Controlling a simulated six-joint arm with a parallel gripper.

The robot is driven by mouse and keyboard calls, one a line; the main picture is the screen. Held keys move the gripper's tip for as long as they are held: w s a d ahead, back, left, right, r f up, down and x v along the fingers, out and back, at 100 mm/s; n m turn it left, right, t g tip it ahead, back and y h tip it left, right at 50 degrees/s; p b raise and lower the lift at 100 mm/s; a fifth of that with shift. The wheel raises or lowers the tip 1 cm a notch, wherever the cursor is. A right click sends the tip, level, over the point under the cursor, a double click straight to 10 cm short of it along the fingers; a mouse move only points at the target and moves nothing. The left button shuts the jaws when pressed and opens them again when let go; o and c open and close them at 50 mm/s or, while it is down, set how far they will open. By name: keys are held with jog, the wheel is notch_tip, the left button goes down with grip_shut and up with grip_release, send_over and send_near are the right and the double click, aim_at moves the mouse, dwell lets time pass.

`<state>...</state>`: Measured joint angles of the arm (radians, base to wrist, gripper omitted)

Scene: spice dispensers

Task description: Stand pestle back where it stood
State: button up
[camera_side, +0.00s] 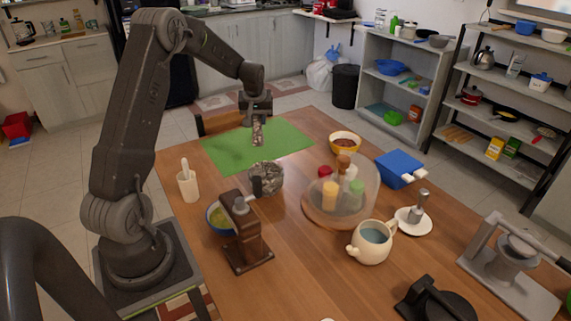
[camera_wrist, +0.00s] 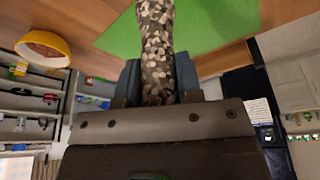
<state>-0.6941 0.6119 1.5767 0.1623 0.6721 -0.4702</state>
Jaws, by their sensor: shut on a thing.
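My gripper (camera_side: 257,112) is shut on the grey speckled pestle (camera_side: 257,134), which hangs roughly upright below it over the green mat (camera_side: 222,156). I cannot tell whether its lower end touches the mat. In the wrist view the pestle (camera_wrist: 155,40) sits between the two dark fingers of my gripper (camera_wrist: 158,80), its far end towards the green mat (camera_wrist: 220,22). The speckled mortar (camera_side: 266,180) stands on the wooden table just in front of the mat, apart from the pestle.
A yellow bowl (camera_side: 345,143) stands right of the mat. A round carousel (camera_side: 322,215) holds several spice dispensers. A brown grinder (camera_side: 245,240), a cream cup (camera_side: 191,188), a mug (camera_side: 370,243) and a blue box (camera_side: 400,168) stand around. Most of the mat is clear.

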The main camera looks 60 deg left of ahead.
jog(key=a+m, duration=0.3)
jog(key=a, duration=0.2)
jog(key=w+d+f, duration=0.5)
jog(key=w+f, duration=0.5)
jog(key=f, duration=0.1)
jog(key=shift+w+d+t, duration=0.25)
jog(key=shift+w+t, duration=0.15)
jog(key=shift+f, duration=0.2)
jog(key=o, duration=0.9)
jog(key=shift+f+h, duration=0.1)
jog(key=shift+h, duration=0.2)
jog(key=shift+o, duration=0.2)
